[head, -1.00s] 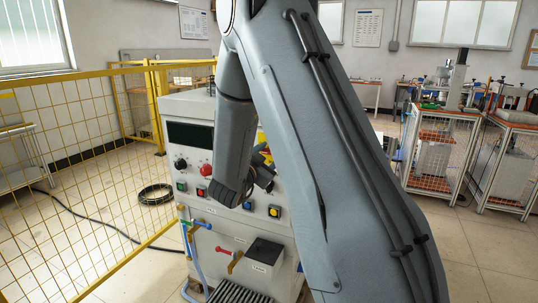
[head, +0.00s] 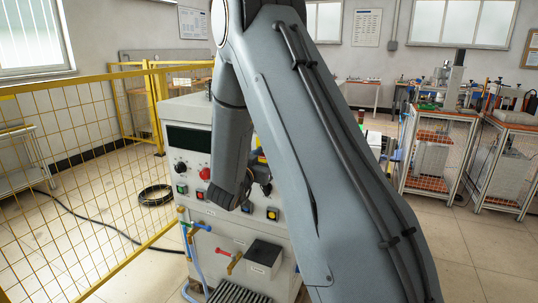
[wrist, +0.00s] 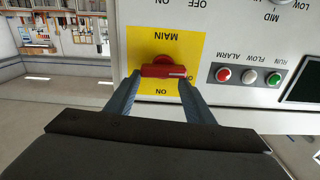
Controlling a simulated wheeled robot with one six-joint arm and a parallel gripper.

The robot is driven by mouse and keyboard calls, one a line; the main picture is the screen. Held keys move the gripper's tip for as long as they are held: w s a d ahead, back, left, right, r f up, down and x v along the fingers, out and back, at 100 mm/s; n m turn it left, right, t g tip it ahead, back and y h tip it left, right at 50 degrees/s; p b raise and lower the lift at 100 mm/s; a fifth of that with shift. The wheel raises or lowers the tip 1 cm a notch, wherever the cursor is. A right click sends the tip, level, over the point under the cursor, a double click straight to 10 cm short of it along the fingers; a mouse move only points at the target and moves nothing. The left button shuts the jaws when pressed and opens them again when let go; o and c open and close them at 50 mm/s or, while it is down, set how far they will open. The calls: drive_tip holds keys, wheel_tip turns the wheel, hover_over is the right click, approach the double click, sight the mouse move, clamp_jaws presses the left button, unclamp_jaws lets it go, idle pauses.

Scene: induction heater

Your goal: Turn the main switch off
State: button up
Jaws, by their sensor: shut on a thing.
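The main switch is a red rotary handle (wrist: 164,71) on a yellow plate (wrist: 185,44) marked MAIN, ON and OFF, seen upside down in the wrist view. The handle's bar lies roughly level across that picture, just above the ON mark; the OFF mark at its right is partly hidden by a finger. My gripper (wrist: 162,78) has one finger at each end of the bar and is shut on it. In the head view, my arm hides the handle, and only a sliver of the yellow plate shows.
The heater cabinet (head: 185,140) bears a red knob (head: 205,173) and several coloured buttons near my wrist. Red, white and green lamps (wrist: 249,76) sit beside the switch in the wrist view. A yellow mesh fence (head: 90,170) stands at the left.

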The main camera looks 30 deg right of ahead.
drive_tip(key=shift+a+f+n+y, duration=0.3)
drive_tip(key=shift+f+n, duration=0.3)
drive_tip(key=shift+f, duration=0.3)
drive_tip(key=o, duration=1.1)
drive_tip(key=shift+s, duration=0.1)
drive_tip(key=shift+o, duration=0.4)
drive_tip(key=b+v, duration=0.1)
drive_tip(key=v, duration=0.6)
drive_tip(key=shift+a, duration=0.35)
drive_tip(key=shift+r, duration=0.1)
